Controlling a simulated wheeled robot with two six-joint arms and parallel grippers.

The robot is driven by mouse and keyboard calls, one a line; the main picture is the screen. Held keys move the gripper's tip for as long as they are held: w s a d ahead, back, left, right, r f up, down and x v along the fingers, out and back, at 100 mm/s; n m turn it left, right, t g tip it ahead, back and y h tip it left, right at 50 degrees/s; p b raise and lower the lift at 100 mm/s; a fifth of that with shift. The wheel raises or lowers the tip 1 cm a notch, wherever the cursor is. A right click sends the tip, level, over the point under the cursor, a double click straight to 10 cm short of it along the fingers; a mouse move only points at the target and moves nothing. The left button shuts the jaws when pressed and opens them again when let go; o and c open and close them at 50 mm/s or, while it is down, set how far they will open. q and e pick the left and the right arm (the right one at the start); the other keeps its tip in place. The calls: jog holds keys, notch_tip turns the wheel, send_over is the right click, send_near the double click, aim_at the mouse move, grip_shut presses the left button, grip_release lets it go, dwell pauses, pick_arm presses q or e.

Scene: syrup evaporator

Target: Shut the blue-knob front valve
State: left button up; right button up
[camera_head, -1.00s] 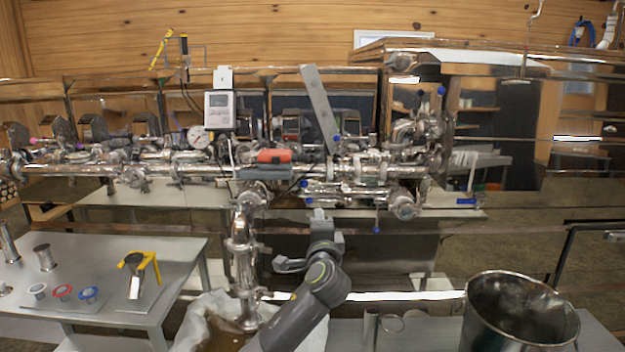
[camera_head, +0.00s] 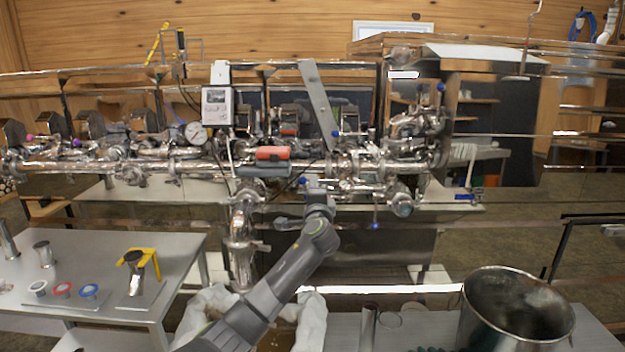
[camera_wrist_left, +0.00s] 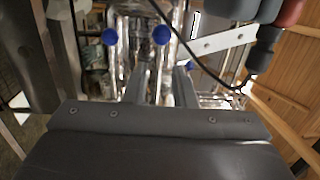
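A cluster of steel pipes and valves runs along the front of the evaporator. A small blue knob (camera_head: 303,181) shows just above and left of my left gripper (camera_head: 317,194) in the head view. In the left wrist view two round blue knobs show ahead: one (camera_wrist_left: 161,35) lies in line with the gap between the fingers, the other (camera_wrist_left: 110,36) to its left. My left gripper (camera_wrist_left: 160,80) is open and empty, its fingers apart, its tips short of the knobs. Which knob is the front valve's, I cannot tell. My right gripper is not seen.
Another blue knob (camera_head: 375,226) hangs below the pipes. A grey box with a red handle (camera_head: 272,154) sits above my gripper. A steel pot (camera_head: 515,305) stands at lower right, a side table (camera_head: 100,255) at left. A white-lined bin (camera_head: 310,320) is below my arm.

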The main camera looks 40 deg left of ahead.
aim_at(323, 180)
pick_arm(q)
jog(key=shift+x, duration=3.15)
jog(key=shift+f, duration=0.1)
jog(key=shift+c, duration=0.4)
grip_shut()
